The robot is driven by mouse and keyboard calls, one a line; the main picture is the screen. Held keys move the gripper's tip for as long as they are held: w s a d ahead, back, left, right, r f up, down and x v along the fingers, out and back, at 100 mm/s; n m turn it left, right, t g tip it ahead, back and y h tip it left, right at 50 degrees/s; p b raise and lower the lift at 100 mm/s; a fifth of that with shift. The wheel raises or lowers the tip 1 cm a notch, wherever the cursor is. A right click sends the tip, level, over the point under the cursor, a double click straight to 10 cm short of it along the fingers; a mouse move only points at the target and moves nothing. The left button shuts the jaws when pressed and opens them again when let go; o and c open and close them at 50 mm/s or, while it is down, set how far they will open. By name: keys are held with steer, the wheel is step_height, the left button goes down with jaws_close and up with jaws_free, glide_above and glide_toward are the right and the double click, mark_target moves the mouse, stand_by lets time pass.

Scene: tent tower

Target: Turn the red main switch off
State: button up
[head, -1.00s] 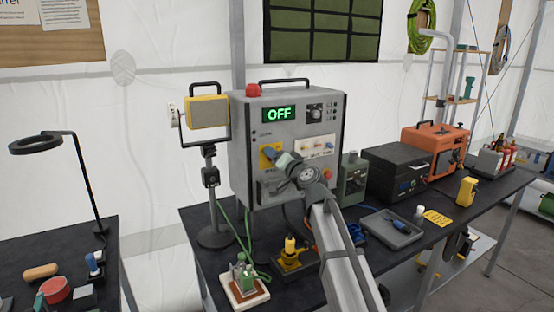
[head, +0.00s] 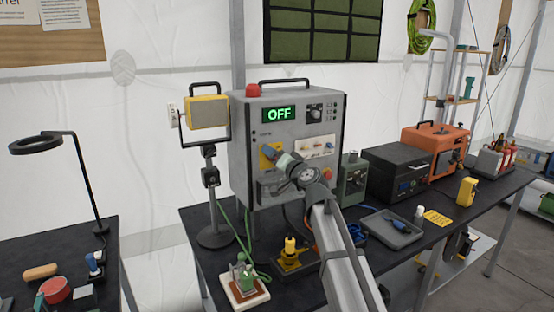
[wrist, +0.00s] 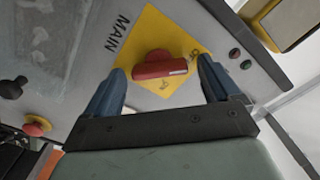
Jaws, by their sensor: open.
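The red main switch (wrist: 160,66) shows in the wrist view as a rotary handle on a yellow plate (wrist: 148,30), next to the printed word MAIN. Its handle lies roughly across the picture there, between the two blue fingers of my gripper (wrist: 162,84). The fingers are open, one on each side of the handle, with visible gaps to it. In the head view my gripper (head: 268,154) is at the yellow plate on the grey control box (head: 242,150) and hides the switch. The green display (head: 279,114) on the box reads OFF.
A yellow work lamp (head: 207,112) stands left of the box. A black case (head: 392,160) and a grey tray (head: 390,228) are to the right.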

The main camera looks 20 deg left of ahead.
steer(key=v, duration=1.3)
steer(key=shift+s+d, duration=0.25)
